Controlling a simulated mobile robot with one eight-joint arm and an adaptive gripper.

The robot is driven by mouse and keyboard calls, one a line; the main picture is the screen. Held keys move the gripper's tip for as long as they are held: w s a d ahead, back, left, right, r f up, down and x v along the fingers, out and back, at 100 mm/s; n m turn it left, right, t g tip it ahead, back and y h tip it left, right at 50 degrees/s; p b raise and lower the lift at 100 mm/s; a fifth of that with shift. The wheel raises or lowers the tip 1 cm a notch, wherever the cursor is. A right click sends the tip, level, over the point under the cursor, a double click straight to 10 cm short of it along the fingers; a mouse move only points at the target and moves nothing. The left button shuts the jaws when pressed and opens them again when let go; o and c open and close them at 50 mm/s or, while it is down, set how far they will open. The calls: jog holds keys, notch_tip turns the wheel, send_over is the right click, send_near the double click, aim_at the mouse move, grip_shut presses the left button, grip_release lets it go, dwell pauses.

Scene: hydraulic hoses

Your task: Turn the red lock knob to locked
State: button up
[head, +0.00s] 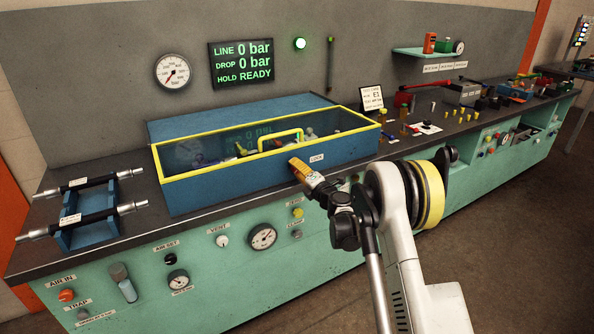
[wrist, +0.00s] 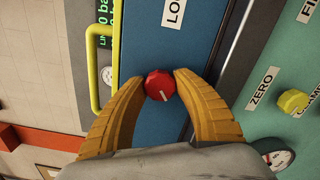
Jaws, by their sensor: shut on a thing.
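The red lock knob (wrist: 160,86) sits on the blue front of the test box, just below a partly visible white label (wrist: 174,12) in the wrist view. A pale line on its face is tilted. My gripper (wrist: 161,80) is shut on the knob, with one yellow finger at each side of it. In the head view my gripper (head: 296,164) is at the front wall of the blue box (head: 230,187), by the lock label (head: 316,158). The knob is hidden there behind the fingers.
The box's clear lid has a yellow frame and a yellow handle (head: 280,140) and lies closed. The wall display (head: 241,63) reads 0 bar, 0 bar and READY, beside a lit green lamp (head: 300,43). A hose rack (head: 90,217) stands left; small fittings (head: 425,127) stand right.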

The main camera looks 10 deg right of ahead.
jog(key=m, duration=0.3)
jog(key=shift+m, duration=0.4)
jog(key=shift+m+b, duration=0.3)
jog(key=shift+m, duration=1.4)
jog(key=o, duration=1.2)
jog(key=shift+c, duration=0.2)
jog(key=v, duration=1.2)
